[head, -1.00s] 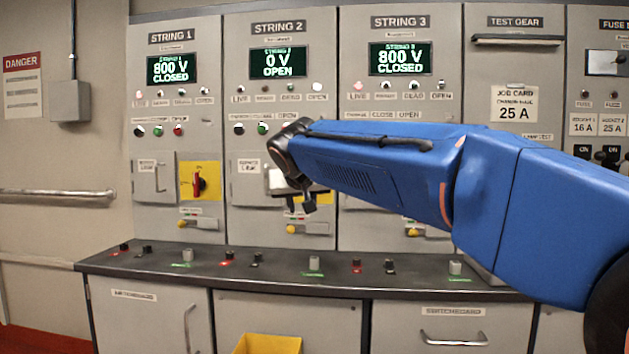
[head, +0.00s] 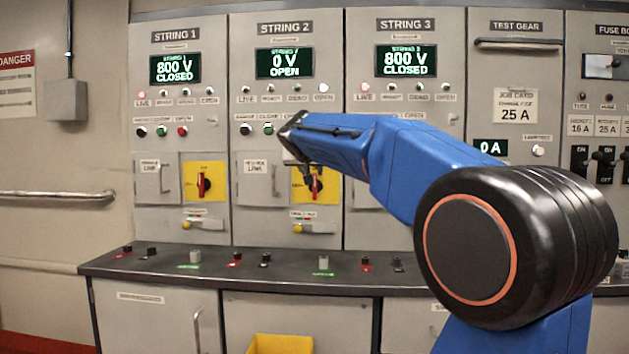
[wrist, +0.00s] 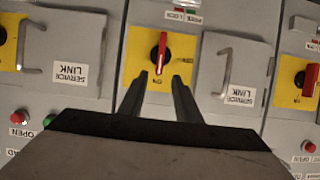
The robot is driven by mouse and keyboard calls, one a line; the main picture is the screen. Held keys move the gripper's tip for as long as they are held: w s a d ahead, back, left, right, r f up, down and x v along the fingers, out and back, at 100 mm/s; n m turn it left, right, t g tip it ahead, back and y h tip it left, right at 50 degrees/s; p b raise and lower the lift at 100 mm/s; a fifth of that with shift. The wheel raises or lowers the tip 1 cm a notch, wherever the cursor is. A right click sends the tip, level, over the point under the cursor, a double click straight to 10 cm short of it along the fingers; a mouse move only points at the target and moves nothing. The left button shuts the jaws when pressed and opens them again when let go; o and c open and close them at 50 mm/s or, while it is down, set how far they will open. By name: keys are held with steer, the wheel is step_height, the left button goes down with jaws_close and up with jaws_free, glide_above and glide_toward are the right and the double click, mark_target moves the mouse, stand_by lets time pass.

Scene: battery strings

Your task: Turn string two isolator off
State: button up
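The string two isolator is a red rotary handle (wrist: 160,50) on a yellow plate (wrist: 143,42) in the upside-down wrist view. The handle stands lengthwise across the plate. In the head view the string two handle (head: 317,188) is partly hidden by my wrist. My gripper (wrist: 162,77) is open and empty, its fingertips spread either side of the handle's line, near its lower end in the wrist view. I cannot tell whether they touch the panel. The string two display (head: 284,63) reads 0 V OPEN.
String one (head: 174,68) and string three (head: 406,61) displays read 800 V CLOSED. A service link door handle (wrist: 222,72) sits beside the isolator. A padlock-like yellow knob (head: 298,229) is below it. A dark counter (head: 210,270) with small terminals runs in front.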

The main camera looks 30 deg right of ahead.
mark_target(315, 186)
steer(key=x, duration=0.9)
steer(key=shift+w+d, duration=0.15)
steer(key=shift+w, duration=0.05)
steer(key=shift+f, duration=0.15)
steer(key=shift+c, duration=0.2)
jaws_close()
